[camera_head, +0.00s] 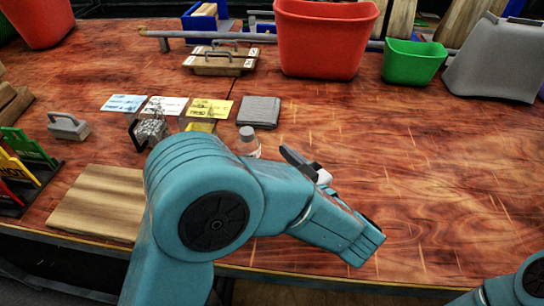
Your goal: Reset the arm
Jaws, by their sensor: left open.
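My left arm comes in from the lower left and reaches over the front of the wooden table (420,160). Its gripper (332,190) is open and appears empty, with a dark finger showing behind the wrist. It hangs above the table's front part, to the right of a small bottle with a grey cap (247,142). The arm hides part of the table and the bottle's lower part. A piece of my right arm shows at the lower right corner, but its gripper is out of view.
A wooden board (97,202), coloured signs (28,155), cards (168,105) and a grey folded cloth (259,111) lie on the left half. A red bin (322,40), green bin (412,62) and grey bin (495,65) stand behind. The right middle is clear.

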